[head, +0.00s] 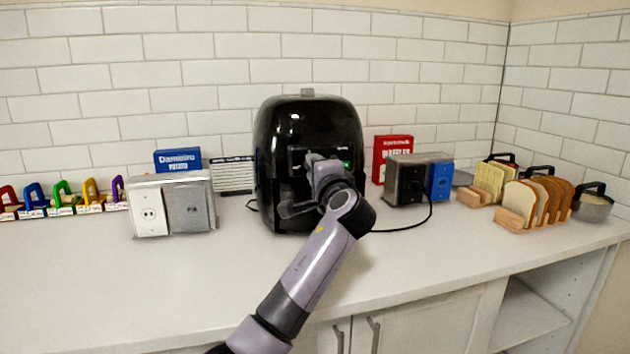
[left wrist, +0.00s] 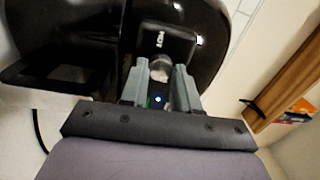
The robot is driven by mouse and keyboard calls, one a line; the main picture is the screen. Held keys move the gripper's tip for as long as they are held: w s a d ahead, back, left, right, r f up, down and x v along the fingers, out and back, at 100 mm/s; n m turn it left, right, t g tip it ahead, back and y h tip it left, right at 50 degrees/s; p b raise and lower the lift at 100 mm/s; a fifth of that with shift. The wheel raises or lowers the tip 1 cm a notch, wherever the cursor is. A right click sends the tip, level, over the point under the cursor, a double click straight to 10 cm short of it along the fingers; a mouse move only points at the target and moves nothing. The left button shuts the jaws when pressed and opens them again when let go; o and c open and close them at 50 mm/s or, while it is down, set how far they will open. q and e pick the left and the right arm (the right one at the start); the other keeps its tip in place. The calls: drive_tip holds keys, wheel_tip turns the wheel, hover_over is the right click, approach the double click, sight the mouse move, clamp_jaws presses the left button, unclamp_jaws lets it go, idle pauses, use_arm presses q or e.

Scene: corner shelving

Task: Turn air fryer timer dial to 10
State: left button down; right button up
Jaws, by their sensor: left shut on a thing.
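The black air fryer (head: 305,115) stands upright on the counter against the tiled wall. My left gripper (head: 316,163) reaches to the dark panel on its front, and the wrist hides part of that panel. In the left wrist view, a round silver timer dial (left wrist: 160,68) sits between the two grey fingertips of my left gripper (left wrist: 161,78), which is shut on it. The dial's pointer and numbers cannot be read. A green light shows beside the gripper in the head view. My right gripper is in neither view.
A silver outlet box (head: 172,204) stands left of the fryer, and a toaster-like box (head: 405,178) with a black cable (head: 405,226) lies right. Bread racks (head: 535,205) stand farther right. The front counter (head: 130,285) is clear.

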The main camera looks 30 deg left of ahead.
use_arm(q)
drive_tip(key=n+b, duration=0.1)
drive_tip(key=n, duration=0.1)
drive_tip(key=shift+f+n+b, duration=0.1)
drive_tip(key=shift+n+b, duration=0.2)
drive_tip(key=shift+n, duration=0.1)
idle(0.4)
drive_tip(key=c, duration=0.8)
unclamp_jaws()
drive_tip(key=b+v, duration=0.1)
drive_tip(key=v, duration=0.6)
drive_tip(key=shift+d, duration=0.15)
